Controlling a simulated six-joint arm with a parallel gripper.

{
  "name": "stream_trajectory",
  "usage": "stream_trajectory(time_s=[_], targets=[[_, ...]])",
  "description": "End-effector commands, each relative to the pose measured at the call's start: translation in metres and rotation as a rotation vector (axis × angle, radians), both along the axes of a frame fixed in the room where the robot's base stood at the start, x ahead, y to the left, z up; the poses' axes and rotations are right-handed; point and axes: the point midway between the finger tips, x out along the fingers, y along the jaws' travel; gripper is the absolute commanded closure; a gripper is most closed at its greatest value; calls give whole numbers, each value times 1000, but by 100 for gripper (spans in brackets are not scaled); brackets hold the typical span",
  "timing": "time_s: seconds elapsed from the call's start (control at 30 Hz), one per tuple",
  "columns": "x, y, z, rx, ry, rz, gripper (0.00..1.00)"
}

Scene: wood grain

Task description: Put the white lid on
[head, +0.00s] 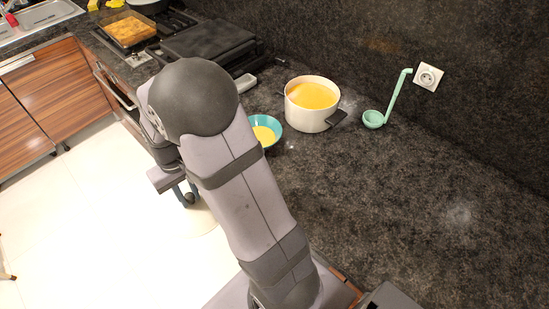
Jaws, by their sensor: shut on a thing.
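A white pot (312,116) with dark handles stands on the dark counter, uncovered, with orange-yellow soup inside. My gripper (187,195) is left of the pot, out over the bright floor in the picture, partly hidden by my arm. It is shut on the dark knob of the white lid (206,221). The lid's pale disc hangs below the fingers and barely stands out from the floor. It is apart from the pot.
A teal bowl (267,127) with yellow content sits left of the pot, partly behind my arm. A green ladle (374,119) stands right of the pot near the wall socket (428,76). A dark grill (207,41) and a baking dish (129,29) are at the back left. The right counter is clear.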

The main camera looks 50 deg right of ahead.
Motion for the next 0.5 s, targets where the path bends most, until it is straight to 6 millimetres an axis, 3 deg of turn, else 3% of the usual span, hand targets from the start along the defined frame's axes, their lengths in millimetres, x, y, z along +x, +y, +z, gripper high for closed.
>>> stream_trajectory(time_s=[0.23,0.5], targets=[[-9,-85,22,-1,-4,-324,100],[-42,-169,46,0,-3,-675,100]])
